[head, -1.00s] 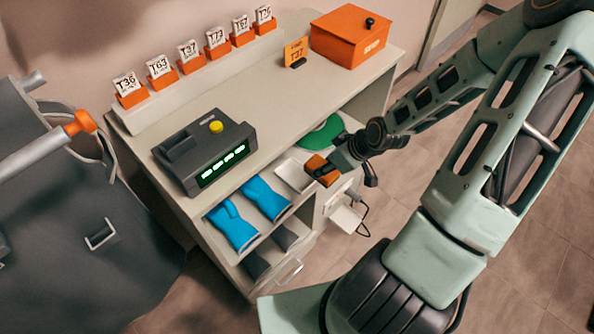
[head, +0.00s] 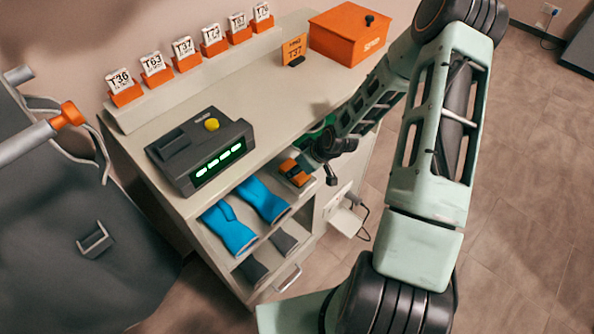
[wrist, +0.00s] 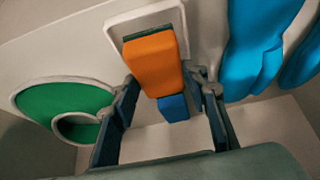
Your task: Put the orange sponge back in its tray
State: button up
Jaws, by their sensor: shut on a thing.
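The orange sponge (wrist: 155,62), with a dark green layer on its far side, is between the two fingers of my gripper (wrist: 165,80) in the wrist view. My gripper is shut on it. The sponge's far end overlaps the near part of a small white tray (wrist: 144,20). I cannot tell whether it touches the tray floor. In the head view the sponge (head: 290,167) is over the tray at the cabinet's open front, with my gripper (head: 303,165) on its right; the fingers hide part of both.
Blue gloves (head: 232,225) lie left of the tray, with dark grey items (head: 284,243) below. A green round object (wrist: 60,90) is on the other side. A small blue block (wrist: 173,107) shows below the sponge. A grey device (head: 200,150) stands on the countertop above.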

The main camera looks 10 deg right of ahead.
jog(key=shift+f, duration=0.6)
jog(key=o, duration=1)
jog(key=p+v, duration=0.2)
jog(key=v, duration=1)
